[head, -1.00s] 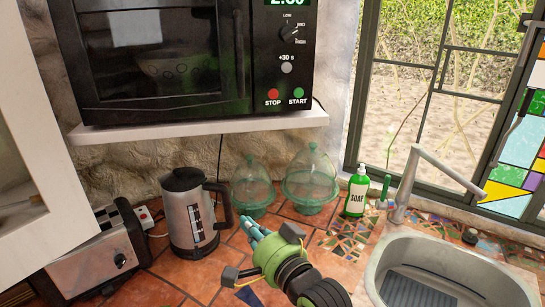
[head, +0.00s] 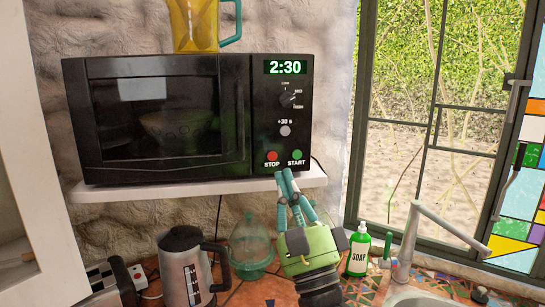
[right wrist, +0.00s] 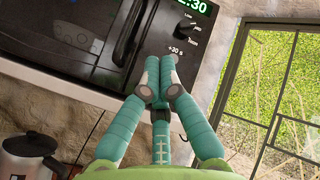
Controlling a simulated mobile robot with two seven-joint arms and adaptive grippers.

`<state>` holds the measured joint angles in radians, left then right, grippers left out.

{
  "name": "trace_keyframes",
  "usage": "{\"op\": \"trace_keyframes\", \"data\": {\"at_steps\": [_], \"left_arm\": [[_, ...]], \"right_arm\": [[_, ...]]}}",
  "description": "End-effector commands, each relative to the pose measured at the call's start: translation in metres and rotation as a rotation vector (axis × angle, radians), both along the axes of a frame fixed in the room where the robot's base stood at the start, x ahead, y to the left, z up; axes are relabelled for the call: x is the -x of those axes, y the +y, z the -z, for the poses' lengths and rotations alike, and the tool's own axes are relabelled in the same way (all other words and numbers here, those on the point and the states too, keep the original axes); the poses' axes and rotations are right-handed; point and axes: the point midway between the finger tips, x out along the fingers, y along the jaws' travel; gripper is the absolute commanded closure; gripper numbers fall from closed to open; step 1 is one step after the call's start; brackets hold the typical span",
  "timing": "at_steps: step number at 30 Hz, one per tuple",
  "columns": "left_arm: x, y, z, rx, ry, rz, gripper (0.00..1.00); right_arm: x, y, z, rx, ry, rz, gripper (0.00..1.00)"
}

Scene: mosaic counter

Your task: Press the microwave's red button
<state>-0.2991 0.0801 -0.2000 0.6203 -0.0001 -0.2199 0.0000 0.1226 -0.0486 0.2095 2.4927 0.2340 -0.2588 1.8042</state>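The black microwave (head: 155,115) sits on a white shelf, its door closed and its display reading 2:30. Its red button (head: 272,156), labelled STOP, is at the lower left of the control panel, beside the green START button (head: 297,155). My right gripper (head: 287,171) points up just below these two buttons in the head view, its teal fingers together and empty. In the right wrist view the fingertips (right wrist: 160,72) overlap the lower control panel and hide both buttons. I cannot tell whether they touch the panel. My left gripper is out of view.
The white shelf edge (head: 190,190) runs under the microwave, close behind my right fingers. A yellow pitcher (head: 193,25) stands on top of the microwave. A kettle (head: 185,265), glass domes and a soap bottle (head: 359,250) stand on the counter below.

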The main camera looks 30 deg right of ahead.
Motion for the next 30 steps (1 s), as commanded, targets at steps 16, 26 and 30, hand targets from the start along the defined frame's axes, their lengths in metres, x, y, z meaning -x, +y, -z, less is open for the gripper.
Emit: {"op": "trace_keyframes", "data": {"at_steps": [16, 26, 30], "left_arm": [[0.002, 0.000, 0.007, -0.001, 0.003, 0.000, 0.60], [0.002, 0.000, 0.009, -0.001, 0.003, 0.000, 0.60], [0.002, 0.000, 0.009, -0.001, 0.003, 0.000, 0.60]], "right_arm": [[-0.050, -0.020, 0.001, 0.005, 0.002, 0.002, 1.00], [-0.079, -0.032, 0.000, 0.002, 0.002, 0.000, 1.00], [-0.082, -0.034, 0.000, 0.002, 0.002, 0.001, 1.00]]}}
